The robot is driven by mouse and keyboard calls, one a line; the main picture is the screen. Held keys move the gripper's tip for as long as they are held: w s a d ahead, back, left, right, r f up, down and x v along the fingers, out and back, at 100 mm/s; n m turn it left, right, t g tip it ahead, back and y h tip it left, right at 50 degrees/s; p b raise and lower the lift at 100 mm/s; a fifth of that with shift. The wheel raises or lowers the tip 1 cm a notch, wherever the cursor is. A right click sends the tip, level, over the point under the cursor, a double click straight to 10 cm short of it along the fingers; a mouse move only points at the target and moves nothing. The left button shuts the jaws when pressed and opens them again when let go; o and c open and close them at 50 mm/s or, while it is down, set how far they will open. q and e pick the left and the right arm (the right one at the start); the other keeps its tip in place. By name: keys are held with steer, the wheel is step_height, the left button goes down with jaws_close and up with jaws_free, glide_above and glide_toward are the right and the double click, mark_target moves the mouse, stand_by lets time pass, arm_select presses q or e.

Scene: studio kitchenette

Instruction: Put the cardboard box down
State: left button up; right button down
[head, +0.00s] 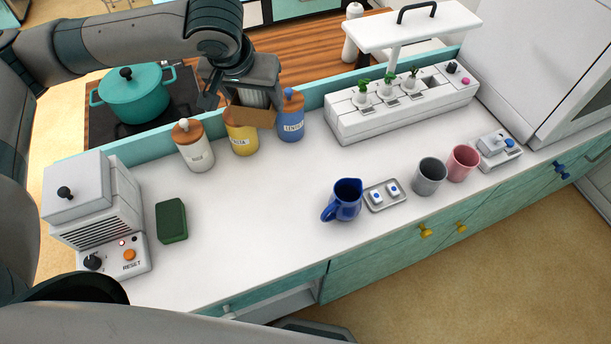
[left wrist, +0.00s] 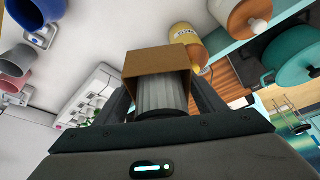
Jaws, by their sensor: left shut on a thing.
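The cardboard box (head: 252,116) is small and brown, in front of the yellow canister's lid in the head view. My left gripper (head: 243,104) points down around it, and its jaws are shut on it above the back of the counter. In the left wrist view the box (left wrist: 158,60) shows beyond the fingers, with a grey ribbed piece (left wrist: 161,94) between them reaching to its near side. I cannot tell whether that piece is inside the box. Whether the box touches a canister is unclear. My right gripper is not in view.
White, yellow (head: 242,140) and blue (head: 290,118) canisters stand close below and beside the gripper. A green sponge (head: 171,220), blue jug (head: 346,198), small tray (head: 386,196) and two mugs stand on the white counter (head: 255,220). Its middle is clear. A planter (head: 405,105) is at the back.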

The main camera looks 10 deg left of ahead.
arm_select(q)
steer(key=shift+s+d+f+m+p, duration=0.35)
steer(key=shift+s+f+m, duration=0.15)
steer(key=shift+f+m, duration=0.1)
steer(key=s+d+f+m+g+h+p, duration=0.1)
steer(key=s+d+f+m+h+p, duration=0.2)
steer(key=s+f+m, duration=0.3)
steer(key=shift+s+d+m+g+h+p, duration=0.4)
steer(key=shift+s+d+m, duration=0.15)
steer(key=shift+s+m, duration=1.3)
steer(key=shift+w+f, duration=0.15)
steer(key=shift+f+p, duration=0.6)
steer(key=shift+f, duration=2.5)
steer(key=shift+f+p, duration=0.45)
steer(key=shift+f, duration=1.4)
steer(key=shift+f, duration=0.1)
